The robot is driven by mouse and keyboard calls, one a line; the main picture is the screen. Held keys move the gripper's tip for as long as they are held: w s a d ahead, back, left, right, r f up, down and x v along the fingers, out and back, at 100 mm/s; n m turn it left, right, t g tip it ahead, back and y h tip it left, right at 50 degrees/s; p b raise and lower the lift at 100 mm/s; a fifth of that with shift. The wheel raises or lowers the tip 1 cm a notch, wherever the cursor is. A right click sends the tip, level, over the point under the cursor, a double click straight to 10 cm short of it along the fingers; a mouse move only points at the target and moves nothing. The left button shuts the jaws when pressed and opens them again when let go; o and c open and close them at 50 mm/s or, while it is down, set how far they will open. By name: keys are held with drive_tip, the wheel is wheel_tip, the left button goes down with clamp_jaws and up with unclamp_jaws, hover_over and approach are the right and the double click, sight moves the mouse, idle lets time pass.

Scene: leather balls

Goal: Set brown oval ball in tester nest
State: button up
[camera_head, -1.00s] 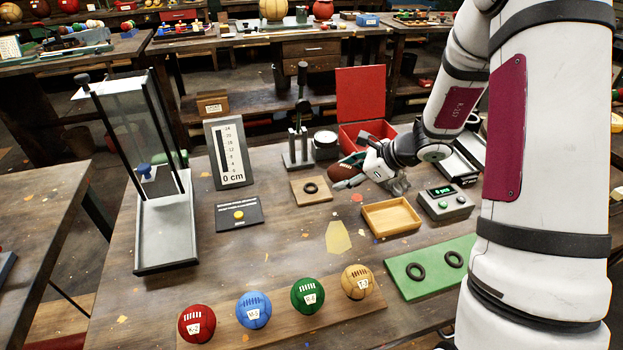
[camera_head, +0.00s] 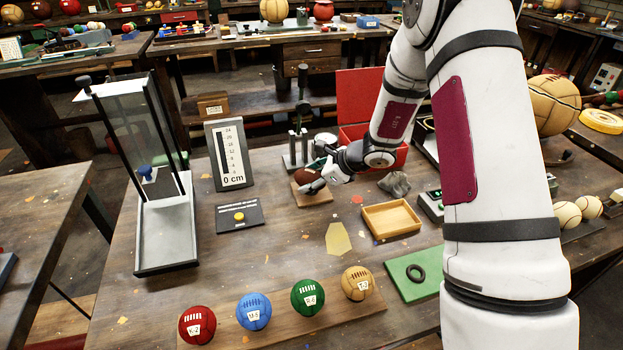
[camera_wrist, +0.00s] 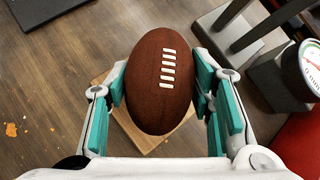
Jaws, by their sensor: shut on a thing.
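My gripper (camera_head: 314,181) is shut on the brown oval ball (camera_head: 306,176), which has white laces. In the wrist view the ball (camera_wrist: 160,80) sits between the teal finger pads, its long axis pointing nearly up the picture. The tester's wooden base board (camera_head: 321,198) is below the ball, and a corner of it also shows in the wrist view (camera_wrist: 150,140). The black ring nest seen on that board earlier is hidden by the ball and gripper. I cannot tell whether the ball touches it.
The tester stand (camera_head: 297,150) and its round gauge (camera_wrist: 312,66) are close behind my gripper. An open red box (camera_head: 362,100) is behind, and a wooden tray (camera_head: 391,219) at front right. Red, blue, green and tan balls line a board (camera_head: 300,325) in front.

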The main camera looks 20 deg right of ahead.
drive_tip(key=shift+f, duration=0.15)
drive_tip(key=o, duration=1.3)
drive_tip(key=shift+o, duration=0.2)
